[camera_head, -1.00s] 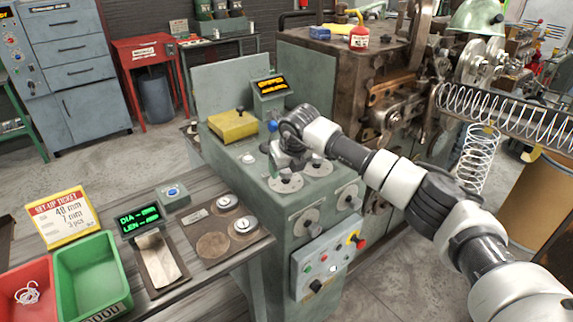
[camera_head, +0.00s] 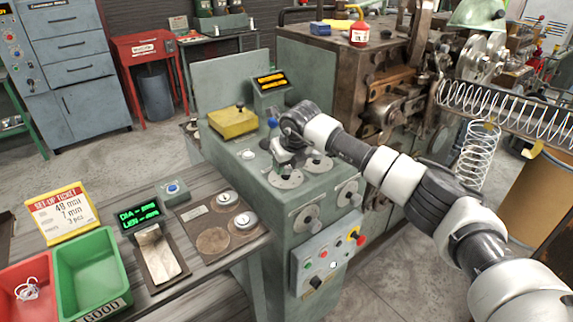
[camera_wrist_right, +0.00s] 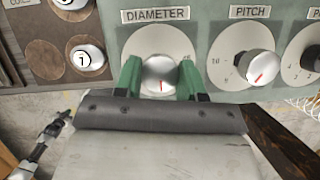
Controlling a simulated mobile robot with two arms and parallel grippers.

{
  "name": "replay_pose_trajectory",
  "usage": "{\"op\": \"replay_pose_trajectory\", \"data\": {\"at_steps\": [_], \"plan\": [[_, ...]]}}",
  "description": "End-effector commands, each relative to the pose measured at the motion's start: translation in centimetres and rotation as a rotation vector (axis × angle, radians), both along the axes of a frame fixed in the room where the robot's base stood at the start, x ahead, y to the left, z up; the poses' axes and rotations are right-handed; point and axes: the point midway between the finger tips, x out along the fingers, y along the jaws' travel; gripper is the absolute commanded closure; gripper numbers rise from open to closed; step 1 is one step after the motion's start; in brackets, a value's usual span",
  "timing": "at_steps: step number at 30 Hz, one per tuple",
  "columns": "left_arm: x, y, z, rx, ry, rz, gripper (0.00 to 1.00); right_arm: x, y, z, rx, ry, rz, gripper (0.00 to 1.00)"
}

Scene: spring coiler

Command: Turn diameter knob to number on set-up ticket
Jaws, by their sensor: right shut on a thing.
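The diameter knob (camera_wrist_right: 159,76) is a round silver knob with a red pointer mark, on a pale dial labelled DIAMETER. My right gripper (camera_wrist_right: 160,84) is shut on it, with a green finger on each side. The red mark points down in the wrist view; the dial numbers near it are hidden. In the head view my right gripper (camera_head: 287,164) is over the diameter dial (camera_head: 284,180) on the green console, and the knob is hidden. The set-up ticket (camera_head: 61,214) stands at left; its top line looks like 48 or 49 mm, with 7 mm below.
The pitch knob (camera_wrist_right: 260,67) sits right beside the diameter dial. More knobs (camera_head: 307,219) and a button panel (camera_head: 328,261) are on the console front. A green bin (camera_head: 92,270) and a small green-lit display (camera_head: 139,215) are on the bench.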

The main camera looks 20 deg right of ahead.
Motion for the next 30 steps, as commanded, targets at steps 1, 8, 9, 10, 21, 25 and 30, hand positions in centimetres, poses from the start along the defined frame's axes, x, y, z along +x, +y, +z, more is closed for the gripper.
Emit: {"op": "replay_pose_trajectory", "data": {"at_steps": [1,8,9,10,21,25,30], "plan": [[0.0,0.0,-0.5,0.0,0.0,0.0,1.0,0.0,-0.1,-0.2,0.001,-0.001,0.02,0.84],[0.0,0.0,-2.0,0.0,0.0,0.0,1.0,0.1,-0.1,-0.3,0.001,-0.002,0.18,0.84],[0.0,0.0,-2.3,0.0,0.0,0.0,1.0,0.1,-0.1,-0.3,0.001,-0.001,0.213,0.84],[0.0,0.0,-2.5,0.0,0.0,0.0,1.0,0.1,-0.2,-0.3,0.0,-0.001,0.24,0.84],[0.0,0.0,-4.0,0.0,0.0,-0.001,1.0,0.2,-0.2,-0.1,0.001,-0.001,0.562,0.84],[0.0,0.0,-4.3,0.0,0.0,-0.001,1.0,0.2,-0.2,0.0,0.002,-0.002,0.652,0.84],[0.0,0.0,-4.5,0.0,0.0,-0.001,1.0,0.2,-0.3,0.0,0.001,-0.001,0.742,0.84]]}}
